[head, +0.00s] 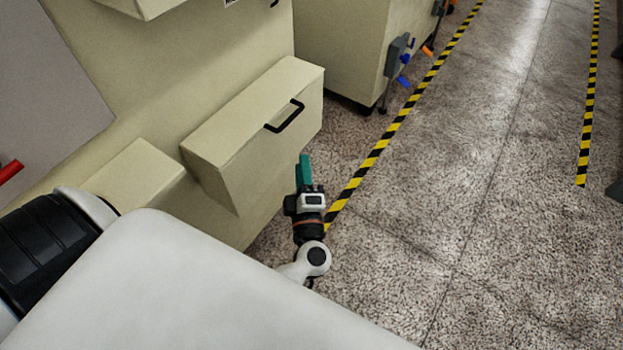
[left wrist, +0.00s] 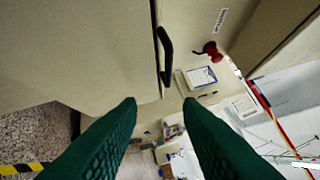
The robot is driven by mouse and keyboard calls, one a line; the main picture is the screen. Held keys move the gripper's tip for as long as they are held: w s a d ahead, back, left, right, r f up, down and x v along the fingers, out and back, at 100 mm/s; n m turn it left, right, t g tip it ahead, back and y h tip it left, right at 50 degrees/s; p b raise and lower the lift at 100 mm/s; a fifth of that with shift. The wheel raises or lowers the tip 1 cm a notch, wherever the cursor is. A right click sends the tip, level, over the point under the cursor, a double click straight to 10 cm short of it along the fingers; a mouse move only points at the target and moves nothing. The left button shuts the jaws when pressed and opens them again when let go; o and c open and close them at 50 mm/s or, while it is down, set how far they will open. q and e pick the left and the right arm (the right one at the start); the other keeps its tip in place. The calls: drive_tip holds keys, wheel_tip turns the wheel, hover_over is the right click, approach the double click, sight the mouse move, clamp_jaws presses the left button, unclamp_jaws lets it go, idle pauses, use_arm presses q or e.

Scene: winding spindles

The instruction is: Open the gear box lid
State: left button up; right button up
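The gear box (head: 252,135) is a beige box on the side of a beige machine in the head view. Its lid looks closed and carries a black bar handle (head: 285,116). My left gripper (head: 304,158), with teal fingers, is in front of the box, below and to the right of the handle in the picture. In the left wrist view the two green fingers (left wrist: 159,101) stand apart with nothing between them. The black handle (left wrist: 165,55) shows there just beyond the fingertips, apart from them. My right gripper is not in view.
Another beige cabinet (head: 345,50) stands behind, with a grey switch box (head: 397,55) on its side. Yellow-black floor tape (head: 372,160) runs beside the machine. A red knob (left wrist: 211,51) shows in the left wrist view.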

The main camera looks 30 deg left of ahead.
use_arm(q)
drive_tip(key=shift+w+d+f+m+t+h, duration=0.15)
drive_tip(key=shift+d+f+m+t+h, duration=0.15)
drive_tip(key=shift+f+m, duration=0.25)
drive_tip(key=shift+w+d+f+m+t+h, duration=0.15)
drive_tip(key=shift+d+f+m+h, duration=0.1)
drive_tip(key=shift+f+m+h, duration=0.3)
drive_tip(key=shift+w+d+f+m+t+h, duration=0.15)
drive_tip(key=shift+d+f+m+h, duration=0.1)
drive_tip(key=shift+f+m, duration=0.3)
